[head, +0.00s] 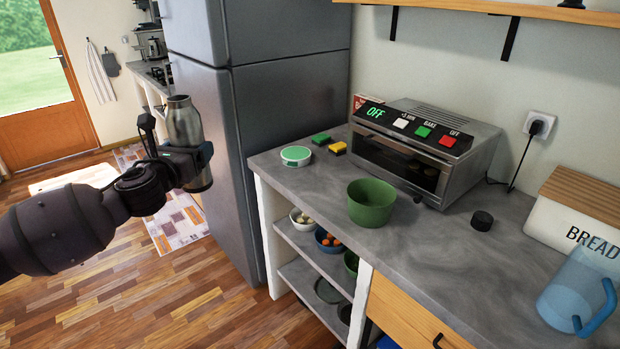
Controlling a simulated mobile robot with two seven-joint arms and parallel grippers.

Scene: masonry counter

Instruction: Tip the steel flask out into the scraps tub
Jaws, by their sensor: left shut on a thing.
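The steel flask (184,122) is upright in my left gripper (190,163), which is shut around its lower half. The gripper holds it in the air over the floor, left of the counter and in front of the grey fridge. The flask's mouth faces up, and its contents cannot be seen. A green tub (371,205) stands on the counter in front of the toaster oven, well to the right of the flask and apart from it. It looks like the scraps tub; its inside is mostly hidden. My right gripper is not in view.
Bowls sit on shelves below. The fridge (290,110) stands behind the flask.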

